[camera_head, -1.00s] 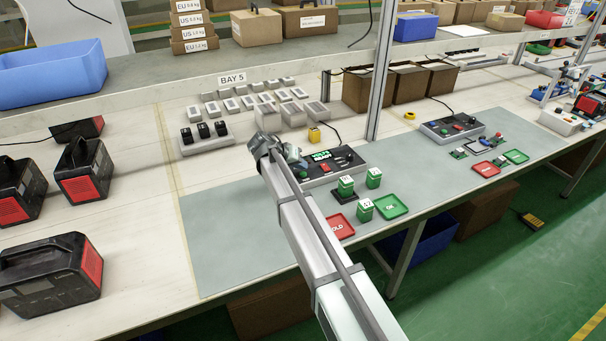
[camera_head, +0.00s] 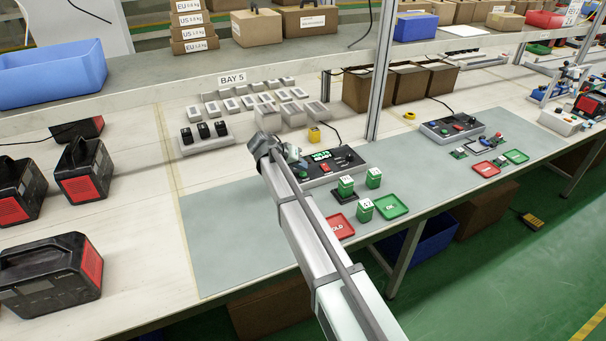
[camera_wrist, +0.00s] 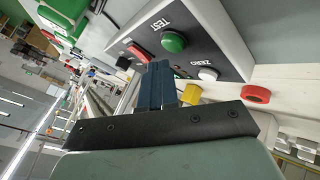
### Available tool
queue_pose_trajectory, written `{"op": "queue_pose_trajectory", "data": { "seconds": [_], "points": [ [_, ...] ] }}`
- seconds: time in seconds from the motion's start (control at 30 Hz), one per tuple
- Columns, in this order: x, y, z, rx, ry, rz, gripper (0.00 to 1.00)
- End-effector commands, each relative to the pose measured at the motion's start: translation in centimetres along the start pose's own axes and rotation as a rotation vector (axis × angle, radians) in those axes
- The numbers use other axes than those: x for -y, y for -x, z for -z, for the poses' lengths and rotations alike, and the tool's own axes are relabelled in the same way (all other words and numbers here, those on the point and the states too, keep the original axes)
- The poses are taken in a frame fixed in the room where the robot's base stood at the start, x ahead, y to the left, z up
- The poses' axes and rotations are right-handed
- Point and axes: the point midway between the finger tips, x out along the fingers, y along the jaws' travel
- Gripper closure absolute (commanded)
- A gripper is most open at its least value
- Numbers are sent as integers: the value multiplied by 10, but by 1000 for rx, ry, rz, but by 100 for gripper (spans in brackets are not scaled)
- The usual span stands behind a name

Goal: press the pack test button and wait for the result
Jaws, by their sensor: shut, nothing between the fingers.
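The tester (camera_head: 348,158) is a grey box with a dark sloped panel and a lit green display (camera_head: 321,155). In the wrist view its panel shows a green button (camera_wrist: 173,41) labelled TEST, a white ZERO button (camera_wrist: 208,74) and a red switch (camera_wrist: 138,52). My gripper (camera_wrist: 161,66) is shut and empty, its dark blue fingers pointing at the panel between these controls. Its tips appear beside the green button; contact cannot be told. In the head view my gripper is at the tester's left end. A green pack (camera_head: 346,184) stands on a black pad in front of the tester.
Two more green packs (camera_head: 373,178) (camera_head: 365,210) stand nearby, beside a red HOLD tray (camera_head: 340,228) and a green OK tray (camera_head: 391,207). A yellow object (camera_head: 314,135) stands behind the tester. The mat to the left (camera_head: 230,240) is clear.

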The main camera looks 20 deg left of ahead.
Motion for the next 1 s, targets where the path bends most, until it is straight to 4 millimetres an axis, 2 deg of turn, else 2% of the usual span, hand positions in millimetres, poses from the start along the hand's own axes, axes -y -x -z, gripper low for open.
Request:
{"op": "queue_pose_trajectory", "data": {
  "seconds": [1.0],
  "points": [
    [4,-7,-5,0,0,0,100]
  ]
}}
